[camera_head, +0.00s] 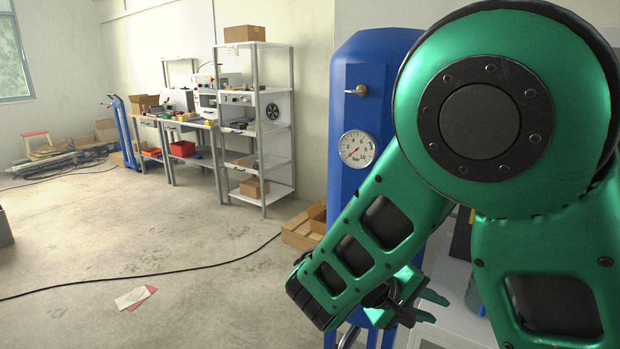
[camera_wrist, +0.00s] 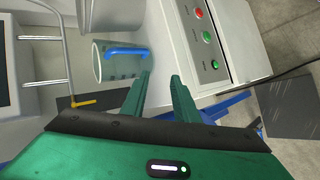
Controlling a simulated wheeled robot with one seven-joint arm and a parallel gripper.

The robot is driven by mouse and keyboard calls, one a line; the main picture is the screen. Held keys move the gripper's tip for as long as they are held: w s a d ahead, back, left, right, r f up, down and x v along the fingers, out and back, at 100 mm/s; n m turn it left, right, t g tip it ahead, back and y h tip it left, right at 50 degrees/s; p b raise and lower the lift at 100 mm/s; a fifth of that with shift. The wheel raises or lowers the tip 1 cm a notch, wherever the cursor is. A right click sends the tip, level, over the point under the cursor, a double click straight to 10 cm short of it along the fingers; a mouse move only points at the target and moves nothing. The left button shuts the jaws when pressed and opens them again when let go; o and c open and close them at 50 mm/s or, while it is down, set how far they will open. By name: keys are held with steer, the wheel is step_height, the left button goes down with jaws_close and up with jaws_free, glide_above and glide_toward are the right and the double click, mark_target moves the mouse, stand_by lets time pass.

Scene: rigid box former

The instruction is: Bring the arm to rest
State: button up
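My green arm fills the right side of the head view, folded with its forearm sloping down to the left. My gripper (camera_head: 440,309) is low in that view, pointing right in front of a pale cabinet, partly hidden by the arm. In the wrist view my gripper (camera_wrist: 161,76) shows two green fingers with a gap between them. It is open and nothing sits between the fingers. A clear container with a blue handle (camera_wrist: 116,66) is beyond the left fingertip; I cannot tell the distance.
A control box (camera_wrist: 205,40) with red and green buttons is right of the fingers in the wrist view. In the head view a blue tank (camera_head: 345,120) with a gauge stands behind my arm. A black cable (camera_head: 150,276) crosses the open floor; cardboard (camera_head: 302,232) lies beside the tank.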

steer(key=s+d+m+g+y, duration=0.5)
steer(key=s+d, duration=0.4)
steer(key=d, duration=0.4)
steer(key=s+d+r+m+y, duration=0.1)
steer(key=s+r+m+y, duration=0.1)
steer(key=s, duration=0.4)
steer(key=s+d+r+m+t+y, duration=0.1)
steer(key=s+r+m+y, duration=0.1)
steer(key=s, duration=0.5)
steer(key=shift+r+m+t+y, duration=0.35)
steer(key=shift+r+y, duration=0.2)
steer(key=shift+y, duration=0.25)
